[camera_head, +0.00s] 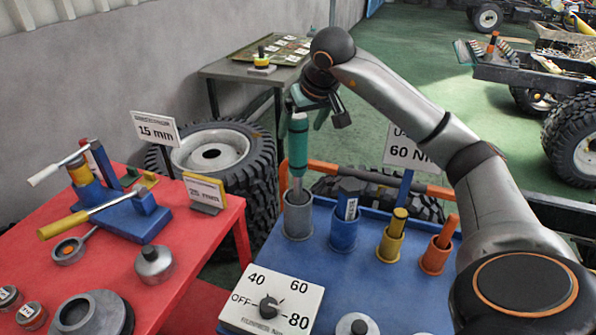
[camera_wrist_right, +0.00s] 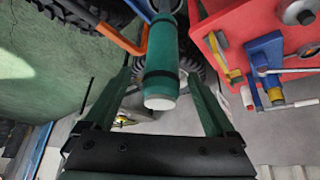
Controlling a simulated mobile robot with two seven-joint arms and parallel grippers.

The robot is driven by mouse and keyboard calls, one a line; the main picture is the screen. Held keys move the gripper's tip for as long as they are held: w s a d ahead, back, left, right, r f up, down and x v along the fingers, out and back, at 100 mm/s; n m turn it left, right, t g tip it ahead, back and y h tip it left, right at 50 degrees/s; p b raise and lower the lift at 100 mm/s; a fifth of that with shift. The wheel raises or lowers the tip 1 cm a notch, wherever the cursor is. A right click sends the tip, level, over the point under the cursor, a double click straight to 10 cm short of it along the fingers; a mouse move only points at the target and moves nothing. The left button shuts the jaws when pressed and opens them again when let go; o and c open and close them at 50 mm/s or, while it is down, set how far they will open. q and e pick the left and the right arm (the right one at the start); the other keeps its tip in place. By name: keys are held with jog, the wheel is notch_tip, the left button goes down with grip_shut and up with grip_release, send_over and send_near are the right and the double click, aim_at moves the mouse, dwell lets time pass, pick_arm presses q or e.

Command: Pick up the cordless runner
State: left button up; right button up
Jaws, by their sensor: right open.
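The cordless runner (camera_head: 298,143) looks to be the green tool with dark bands and a grey lower shaft. It stands upright in a grey cup (camera_head: 298,216) on the blue table. My right gripper (camera_head: 309,110) is open at its upper end. In the right wrist view the runner (camera_wrist_right: 161,62) lies between the two spread fingers, its pale end towards the palm, with visible gaps to both fingers. My left gripper is not in view.
On the blue table (camera_head: 350,268), blue, yellow and orange cups with tools stand right of the runner. A dial box (camera_head: 270,302) is in front, a 60 Nm sign (camera_head: 411,150) behind. The red table (camera_head: 195,240) at left holds a blue clamp (camera_head: 135,215) and round parts.

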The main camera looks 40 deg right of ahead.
jog(key=shift+x, duration=1.45)
jog(key=shift+a, duration=0.1)
jog(key=shift+c, duration=0.4)
grip_shut()
jog(key=shift+w+r, duration=0.1)
jog(key=shift+r, duration=0.05)
